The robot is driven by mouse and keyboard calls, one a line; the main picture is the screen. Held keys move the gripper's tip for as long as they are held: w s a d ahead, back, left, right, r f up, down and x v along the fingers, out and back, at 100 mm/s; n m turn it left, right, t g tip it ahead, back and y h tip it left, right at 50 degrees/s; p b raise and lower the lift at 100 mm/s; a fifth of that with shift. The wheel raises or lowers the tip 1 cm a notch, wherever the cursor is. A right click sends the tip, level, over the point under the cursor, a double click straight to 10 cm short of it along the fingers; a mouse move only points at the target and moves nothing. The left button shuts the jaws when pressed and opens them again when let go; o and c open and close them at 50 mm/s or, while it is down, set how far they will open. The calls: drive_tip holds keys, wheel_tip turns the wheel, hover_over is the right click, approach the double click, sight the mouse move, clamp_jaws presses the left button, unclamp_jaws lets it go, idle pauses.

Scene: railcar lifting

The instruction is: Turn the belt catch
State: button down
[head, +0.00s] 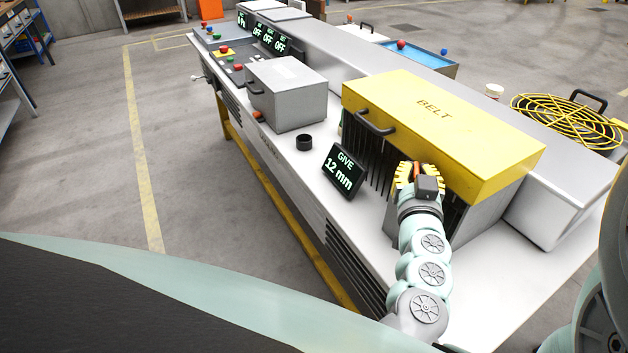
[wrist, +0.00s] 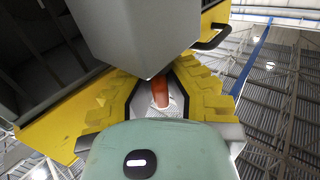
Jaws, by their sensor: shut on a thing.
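The yellow cover marked BELT (head: 480,138) sits over a grey, slatted housing on the bench, with a black handle at its left end. My gripper (head: 415,177) is at the front side of the cover, just under its lower edge. In the wrist view, the yellow-padded fingers of my gripper (wrist: 160,98) are shut around an orange-red catch (wrist: 160,89), which stands between them. A little of the orange catch (head: 417,171) also shows in the head view. My gripper hides the catch's base and mount, so its exact angle is hard to tell.
A display (head: 343,172) reading "GIVE 12 mm" stands left of my arm. A black cup (head: 304,142) and a grey box (head: 287,95) are farther left. A yellow fan guard (head: 567,120) lies behind the cover. Bare bench top shows right of my arm.

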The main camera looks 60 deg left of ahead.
drive_tip(key=shift+s+a+m+t+h, duration=0.1)
drive_tip(key=shift+a+m+t+h, duration=0.05)
drive_tip(key=shift+m+t+h, duration=0.95)
drive_tip(key=m+t+h+p, duration=0.1)
drive_tip(key=m+h, duration=0.1)
drive_tip(key=h, duration=0.1)
drive_tip(key=m+t+h+p, duration=0.1)
drive_tip(key=h, duration=0.2)
drive_tip(key=shift+r+m, duration=0.1)
drive_tip(key=shift+m, duration=0.3)
drive_tip(key=shift+w+f+m+t+h+p, duration=0.15)
drive_tip(key=shift+m+t+h, duration=0.1)
drive_tip(key=shift+m+h, duration=0.85)
drive_tip(key=shift+w+f+m+t+h+p, duration=0.2)
drive_tip(key=shift+m+h, duration=0.4)
drive_tip(key=shift+h, duration=0.9)
drive_tip(key=shift+s+r+m+h, duration=0.1)
drive_tip(key=shift+s+m+h, duration=0.15)
drive_tip(key=shift+h, duration=0.25)
drive_tip(key=c, duration=1.3)
unclamp_jaws()
drive_tip(key=shift+w, duration=0.1)
drive_tip(key=shift+r, duration=0.1)
drive_tip(key=s, duration=1.2)
drive_tip(key=shift+a, duration=0.45)
